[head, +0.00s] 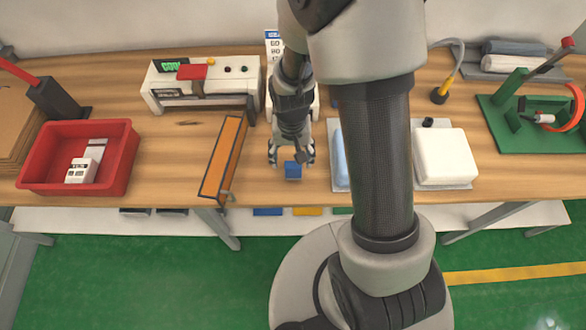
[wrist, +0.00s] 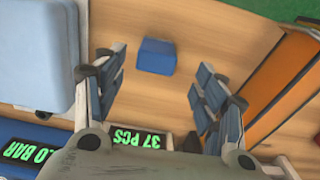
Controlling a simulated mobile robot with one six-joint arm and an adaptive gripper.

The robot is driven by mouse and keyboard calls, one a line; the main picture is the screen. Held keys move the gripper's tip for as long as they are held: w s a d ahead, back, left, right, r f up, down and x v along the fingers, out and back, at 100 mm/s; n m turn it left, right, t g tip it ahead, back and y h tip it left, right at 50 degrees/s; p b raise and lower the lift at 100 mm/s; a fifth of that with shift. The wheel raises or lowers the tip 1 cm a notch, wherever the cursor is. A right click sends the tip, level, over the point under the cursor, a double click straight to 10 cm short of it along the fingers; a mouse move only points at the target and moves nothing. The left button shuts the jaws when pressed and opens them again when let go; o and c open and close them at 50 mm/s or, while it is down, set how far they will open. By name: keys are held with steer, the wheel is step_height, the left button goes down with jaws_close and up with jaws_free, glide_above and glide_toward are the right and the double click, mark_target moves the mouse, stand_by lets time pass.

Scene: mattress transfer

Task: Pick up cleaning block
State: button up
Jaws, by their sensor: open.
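A small blue block (head: 293,170), which fits the cleaning block, lies on the wooden workbench near its front edge. My gripper (head: 291,155) points down over it, with the fingers apart on either side in the head view. In the wrist view the block (wrist: 156,56) shows beyond the open fingertips, roughly midway between the two fingers (wrist: 160,82). Nothing is between the pads, and I see no contact with the block. How high the fingertips are above the bench is hard to tell.
An orange-topped rail (head: 223,160) lies left of the block. A red bin (head: 122,160) with white pieces stands farther left. A white block (head: 443,155) on a tray sits to the right, with a light-blue pad (head: 340,155) partly hidden by my arm. A device with a green display (head: 174,66) stands behind.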

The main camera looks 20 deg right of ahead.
mark_target(293, 171)
steer(key=f+b, duration=0.1)
steer(key=f, duration=0.2)
steer(key=f+b, duration=0.1)
steer(key=f, duration=0.2)
steer(key=f+b, duration=0.1)
steer(key=f, duration=0.2)
steer(key=shift+d+f, duration=0.15)
steer(key=shift+d, duration=0.1)
steer(key=c, duration=1.2)
steer(key=shift+r, duration=0.2)
step_height(293, 171, up, 20)
steer(key=p, duration=0.6)
steer(key=shift+f, duration=0.1)
